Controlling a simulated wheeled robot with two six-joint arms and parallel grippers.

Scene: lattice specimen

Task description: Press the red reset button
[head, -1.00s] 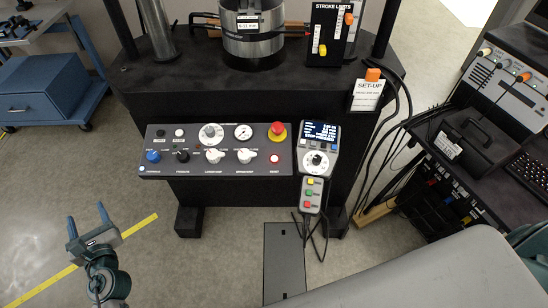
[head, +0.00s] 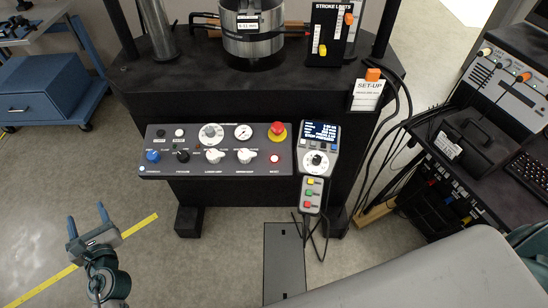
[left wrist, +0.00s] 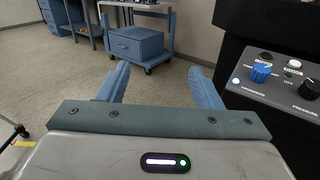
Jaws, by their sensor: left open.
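My left gripper (head: 87,214) is open and empty, below and left of the panel, over the floor and well apart from the button. In the left wrist view its two blue fingers (left wrist: 158,68) are spread. Only the panel's left end, with a blue knob (left wrist: 262,73), shows there at the right; the reset button does not. My right gripper is not in view.
A large red mushroom button (head: 277,130) stands just above the reset button. A handheld pendant (head: 318,150) hangs right beside the panel. Several knobs fill the panel's left and middle. A blue cabinet (head: 40,90) stands at the left. The floor before the panel's left half is clear.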

